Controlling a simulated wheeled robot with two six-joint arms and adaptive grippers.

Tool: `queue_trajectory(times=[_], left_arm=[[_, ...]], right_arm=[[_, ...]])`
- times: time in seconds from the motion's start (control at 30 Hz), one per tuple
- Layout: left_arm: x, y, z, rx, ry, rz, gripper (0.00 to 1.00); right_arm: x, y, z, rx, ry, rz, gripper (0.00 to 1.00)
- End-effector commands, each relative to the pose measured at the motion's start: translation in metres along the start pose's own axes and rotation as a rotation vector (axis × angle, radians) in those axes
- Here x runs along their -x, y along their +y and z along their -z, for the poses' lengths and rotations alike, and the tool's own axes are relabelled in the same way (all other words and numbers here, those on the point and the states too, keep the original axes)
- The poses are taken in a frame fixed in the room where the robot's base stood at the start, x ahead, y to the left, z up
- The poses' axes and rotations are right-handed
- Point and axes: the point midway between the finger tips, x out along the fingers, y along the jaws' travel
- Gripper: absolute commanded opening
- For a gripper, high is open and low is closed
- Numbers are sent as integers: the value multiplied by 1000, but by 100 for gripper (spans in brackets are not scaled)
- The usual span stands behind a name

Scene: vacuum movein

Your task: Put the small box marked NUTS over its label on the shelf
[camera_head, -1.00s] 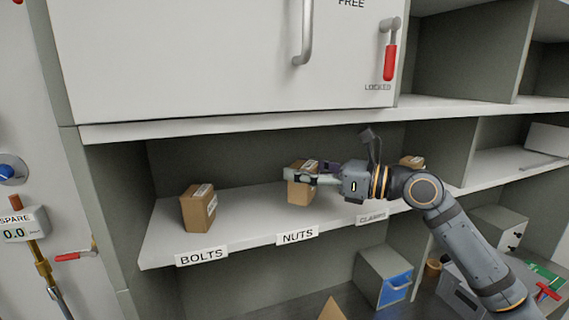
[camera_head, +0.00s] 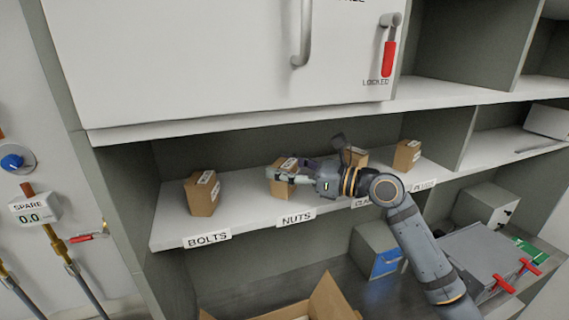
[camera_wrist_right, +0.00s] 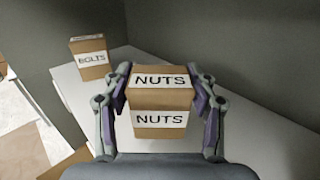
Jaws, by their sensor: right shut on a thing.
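The small box marked NUTS (camera_head: 278,186) is a brown carton with white labels, upright at the shelf (camera_head: 240,218) just behind the NUTS label (camera_head: 296,219) on the shelf's front edge. My right gripper (camera_head: 284,174) reaches in from the right and is shut on this box. In the right wrist view the NUTS box (camera_wrist_right: 160,103) sits between the two fingers, with NUTS readable on its top and front. I cannot tell whether its base touches the shelf. My left gripper is not in view.
The BOLTS box (camera_head: 201,196) stands to the left behind its BOLTS label (camera_head: 207,238). Other boxes stand to the right, one (camera_head: 407,155) near the divider. An open carton (camera_head: 325,300) is below. The cabinet with a red handle (camera_head: 388,58) overhangs the shelf.

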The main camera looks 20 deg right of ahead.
Motion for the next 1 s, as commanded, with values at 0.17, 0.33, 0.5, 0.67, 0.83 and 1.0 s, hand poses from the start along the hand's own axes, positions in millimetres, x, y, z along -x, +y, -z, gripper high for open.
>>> queue_trajectory(times=[0.17,0.33,0.5,0.67,0.83,1.0], left_arm=[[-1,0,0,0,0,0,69],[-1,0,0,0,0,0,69],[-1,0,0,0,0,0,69],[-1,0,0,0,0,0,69],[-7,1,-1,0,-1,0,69],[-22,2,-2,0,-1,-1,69]], right_arm=[[0,0,0,0,-1,0,12],[0,0,2,0,0,0,74],[0,0,2,0,0,0,81],[0,0,1,0,0,0,81],[7,-1,3,5,3,1,81],[26,-1,6,7,6,3,81]])
